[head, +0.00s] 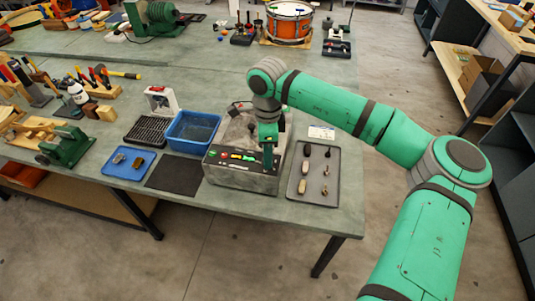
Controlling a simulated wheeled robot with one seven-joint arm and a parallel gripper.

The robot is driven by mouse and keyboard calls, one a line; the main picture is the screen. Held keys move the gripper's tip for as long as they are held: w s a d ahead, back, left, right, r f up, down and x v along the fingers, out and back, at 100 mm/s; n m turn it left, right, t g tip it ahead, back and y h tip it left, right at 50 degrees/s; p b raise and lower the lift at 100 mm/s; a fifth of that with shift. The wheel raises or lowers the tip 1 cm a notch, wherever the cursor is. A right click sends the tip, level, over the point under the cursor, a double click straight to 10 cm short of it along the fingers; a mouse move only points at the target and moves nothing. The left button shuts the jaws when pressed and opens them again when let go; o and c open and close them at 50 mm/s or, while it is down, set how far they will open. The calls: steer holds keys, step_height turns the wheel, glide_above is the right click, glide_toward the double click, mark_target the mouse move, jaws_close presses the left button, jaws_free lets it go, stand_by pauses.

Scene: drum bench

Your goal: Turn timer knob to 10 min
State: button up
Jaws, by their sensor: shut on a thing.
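The grey machine (243,183) stands near the front edge of the bench, with a control panel on its sloping front face. Green, yellow and red controls (243,157) show on the panel. My gripper (268,163) points down at the panel's right end and is shut on the timer knob there. The knob is hidden by the fingers, so its dial marks and setting cannot be read.
A grey tray (331,182) with several small parts lies right of the machine. A blue bin (193,132), a dark mat (173,173) and a blue tray (127,162) lie to the left. A white card (321,132) lies behind the grey tray.

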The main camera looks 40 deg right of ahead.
steer(key=m, duration=0.6)
steer(key=shift+d+r, duration=0.1)
steer(key=m, duration=0.5)
steer(key=shift+m, duration=0.4)
steer(key=m, duration=0.5)
steer(key=shift+s+t, duration=0.1)
steer(key=shift+t, duration=0.3)
steer(key=m, duration=0.6)
steer(key=shift+m, duration=0.3)
steer(key=o, duration=1)
steer(key=shift+a, duration=0.2)
steer(key=shift+o, duration=0.2)
step_height(320, 180, up, 11)
steer(key=shift+s+d, duration=0.15)
steer(key=shift+s, duration=0.15)
steer(key=shift+f, duration=0.2)
